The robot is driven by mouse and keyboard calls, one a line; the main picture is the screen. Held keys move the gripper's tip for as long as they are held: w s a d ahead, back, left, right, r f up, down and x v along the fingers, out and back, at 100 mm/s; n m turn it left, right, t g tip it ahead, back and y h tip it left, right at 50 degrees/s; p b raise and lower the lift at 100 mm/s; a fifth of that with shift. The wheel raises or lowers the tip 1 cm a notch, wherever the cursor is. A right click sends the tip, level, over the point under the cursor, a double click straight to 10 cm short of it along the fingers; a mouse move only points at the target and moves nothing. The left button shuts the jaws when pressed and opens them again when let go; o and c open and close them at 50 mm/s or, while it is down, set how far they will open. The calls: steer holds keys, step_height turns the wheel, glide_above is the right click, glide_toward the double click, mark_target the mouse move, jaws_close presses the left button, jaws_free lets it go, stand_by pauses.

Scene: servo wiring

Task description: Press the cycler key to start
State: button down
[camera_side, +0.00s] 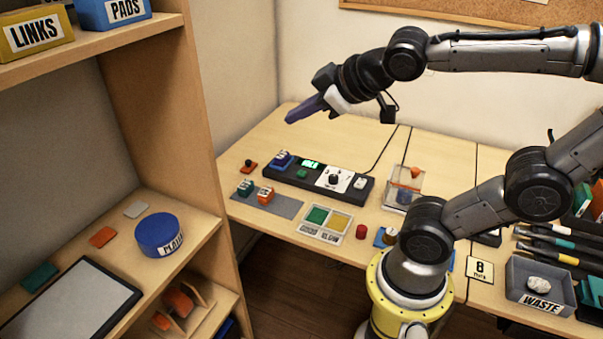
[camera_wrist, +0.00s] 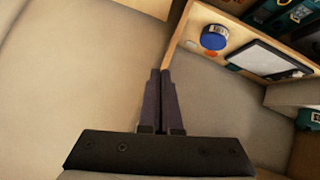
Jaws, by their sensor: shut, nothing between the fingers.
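The cycler (camera_side: 335,182) is a long dark box on the table in the side view. It has a lit green display (camera_side: 311,163), a small green key (camera_side: 301,174), a dial on a white plate (camera_side: 333,179) and a white switch (camera_side: 360,184). A blue servo (camera_side: 281,160) sits at its left end. My gripper (camera_side: 291,119) is high above the table, up and left of the cycler, touching nothing. In the wrist view its two dark fingers (camera_wrist: 161,88) lie together, shut and empty. The cycler is not in the wrist view.
A grey mat (camera_side: 283,207) with small servos lies in front of the cycler, beside a green and yellow tray (camera_side: 340,213). A red button-like knob (camera_side: 362,231) stands right of it. A wooden shelf (camera_side: 150,110) rises at left; its blue tub (camera_wrist: 214,37) shows in the wrist view.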

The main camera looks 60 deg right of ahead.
steer(key=w+d+f+n+t+h, duration=0.1)
steer(key=w+d+n, duration=0.1)
steer(key=w+d, duration=0.55)
steer(key=w+d+f+n+t, duration=0.1)
steer(key=w+d+f+n, duration=0.3)
steer(key=w, duration=0.6)
steer(key=m+g, duration=0.3)
glide_above(305, 174)
step_height(305, 174, down, 20)
steer(key=shift+d, duration=0.1)
steer(key=shift+f, duration=0.1)
steer(key=shift+w+f, duration=0.1)
steer(key=shift+f, duration=4.2)
